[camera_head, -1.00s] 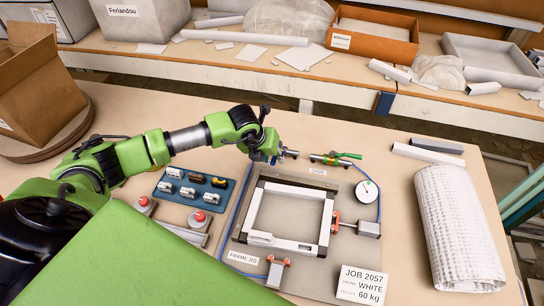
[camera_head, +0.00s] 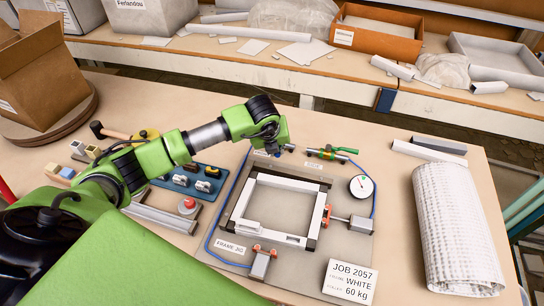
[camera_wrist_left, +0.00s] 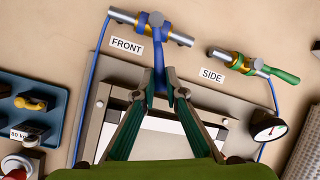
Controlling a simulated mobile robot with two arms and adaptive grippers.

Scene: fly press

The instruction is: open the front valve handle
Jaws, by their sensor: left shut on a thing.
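The front valve (camera_wrist_left: 152,27) is a metal pipe with a brass body beside the FRONT label in the left wrist view. Its blue handle (camera_wrist_left: 159,62) points down across the pipe toward my left gripper (camera_wrist_left: 160,82). The two fingers close around the handle's lower end. In the head view my left gripper (camera_head: 270,150) sits over the front valve and hides most of it and its handle. My right gripper is in neither view.
The side valve (camera_head: 327,153) with a green handle lies just right. A white frame (camera_head: 248,210) sits in the jig below, with a pressure gauge (camera_head: 361,187) at its right. A blue tray (camera_head: 160,183) of small parts and a white roll (camera_head: 455,230) flank the jig.

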